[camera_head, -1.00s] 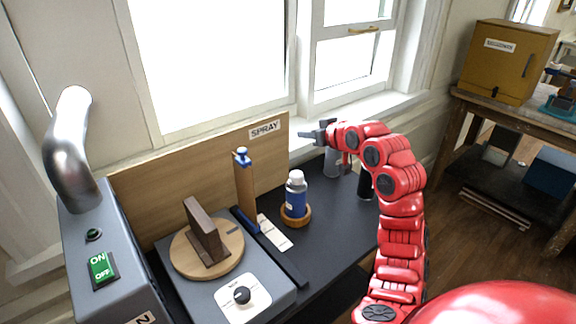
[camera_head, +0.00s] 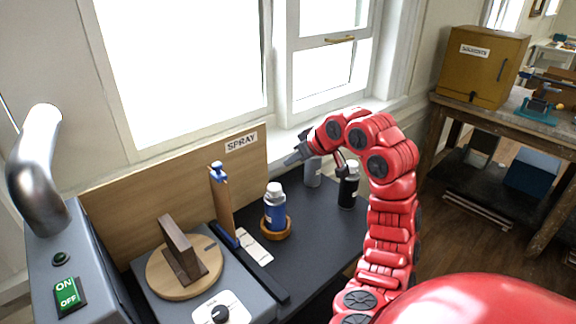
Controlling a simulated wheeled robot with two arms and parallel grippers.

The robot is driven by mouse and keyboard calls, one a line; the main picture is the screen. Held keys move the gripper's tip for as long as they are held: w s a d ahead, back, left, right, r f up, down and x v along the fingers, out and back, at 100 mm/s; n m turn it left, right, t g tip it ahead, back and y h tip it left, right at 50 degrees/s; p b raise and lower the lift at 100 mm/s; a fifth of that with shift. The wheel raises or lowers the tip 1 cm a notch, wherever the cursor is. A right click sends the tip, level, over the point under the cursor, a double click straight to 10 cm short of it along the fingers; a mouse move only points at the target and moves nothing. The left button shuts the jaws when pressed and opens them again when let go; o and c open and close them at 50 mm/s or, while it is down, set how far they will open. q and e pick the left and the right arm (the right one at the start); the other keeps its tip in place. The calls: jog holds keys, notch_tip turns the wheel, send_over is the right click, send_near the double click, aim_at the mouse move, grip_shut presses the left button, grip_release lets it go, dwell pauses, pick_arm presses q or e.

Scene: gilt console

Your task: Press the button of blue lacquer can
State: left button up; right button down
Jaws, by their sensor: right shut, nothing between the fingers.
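The blue lacquer can (camera_head: 275,210) stands upright in a round wooden ring (camera_head: 276,230) on the dark bench top. It has a blue body and a pale grey top. My right gripper (camera_head: 289,161) is up and to the right of the can, near the window sill, and apart from it. Its fingers are shut, point left and slightly down, and hold nothing. My left gripper is not in view.
A grey can (camera_head: 313,172) and a black can (camera_head: 348,188) stand behind, near my right arm. A blue-topped wooden upright (camera_head: 222,205) stands left of the can. A turntable (camera_head: 184,268) with a brown wooden piece and a control box with an ON/OFF switch (camera_head: 68,296) are further left.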

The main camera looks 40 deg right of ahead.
aim_at(272, 184)
jog(key=p+x, duration=0.1)
jog(key=x, duration=0.2)
jog(key=s+f+p+x, duration=0.1)
jog(key=p+x, duration=0.1)
jog(key=x, duration=0.1)
jog(key=p+x, duration=0.1)
jog(key=x, duration=0.3)
jog(key=shift+s+f, duration=0.1)
jog(key=shift+f, duration=0.15)
jog(key=shift+d+f+p, duration=0.1)
jog(key=shift+f+p, duration=0.35)
jog(key=shift+f, duration=0.25)
jog(key=shift+f, duration=0.1)
